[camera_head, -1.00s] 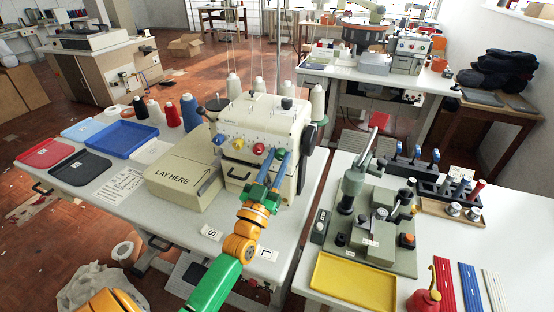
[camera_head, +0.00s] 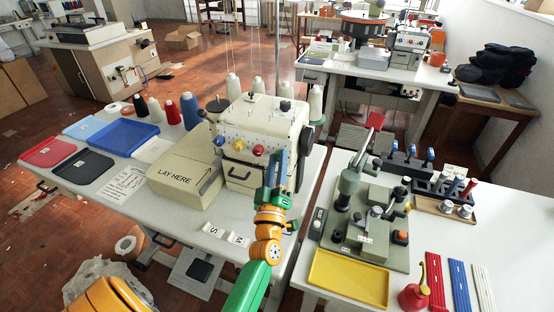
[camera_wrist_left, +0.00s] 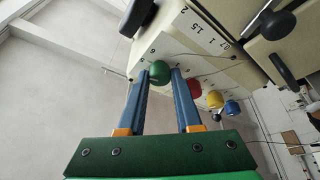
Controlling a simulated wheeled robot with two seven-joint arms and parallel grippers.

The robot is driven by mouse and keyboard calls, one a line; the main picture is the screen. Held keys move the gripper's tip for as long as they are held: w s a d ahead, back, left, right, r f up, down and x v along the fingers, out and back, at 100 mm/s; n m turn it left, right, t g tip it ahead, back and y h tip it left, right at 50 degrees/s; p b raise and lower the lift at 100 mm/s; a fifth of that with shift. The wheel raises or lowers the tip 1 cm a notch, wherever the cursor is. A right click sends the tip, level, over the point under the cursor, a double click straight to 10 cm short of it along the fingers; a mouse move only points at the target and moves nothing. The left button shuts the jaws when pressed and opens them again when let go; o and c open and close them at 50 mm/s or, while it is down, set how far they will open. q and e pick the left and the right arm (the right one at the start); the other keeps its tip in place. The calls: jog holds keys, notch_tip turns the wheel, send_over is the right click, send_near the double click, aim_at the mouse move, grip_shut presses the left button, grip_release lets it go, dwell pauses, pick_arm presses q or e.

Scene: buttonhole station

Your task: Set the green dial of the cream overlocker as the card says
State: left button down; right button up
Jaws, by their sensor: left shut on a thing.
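The cream overlocker (camera_head: 255,112) stands on the white table in the head view. Its green dial (camera_wrist_left: 159,66) shows in the left wrist view between the two blue fingertips; in the head view my gripper hides it. My left gripper (camera_wrist_left: 160,76) is shut on the green dial; it also shows at the overlocker's front in the head view (camera_head: 279,158). Black numbers are printed on the cream face around the dials, but I cannot tell the dial's setting. A white printed card (camera_head: 121,184) lies on the table to the left; its text is too small to read. My right gripper is out of view.
Red (camera_wrist_left: 194,88), yellow (camera_wrist_left: 215,99) and blue (camera_wrist_left: 231,107) dials sit in a row beside the green one. A cream block marked LAY HERE (camera_head: 183,178) stands left of my arm. Small tags S (camera_head: 213,230) and M (camera_head: 238,239) lie near the front edge.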

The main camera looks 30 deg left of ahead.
pick_arm(q)
jog(key=shift+n, duration=0.4)
jog(key=c, duration=0.6)
grip_release()
jog(key=shift+w, duration=0.1)
jog(key=v, duration=0.7)
jog(key=shift+p, duration=0.3)
jog(key=shift+d+f, duration=0.1)
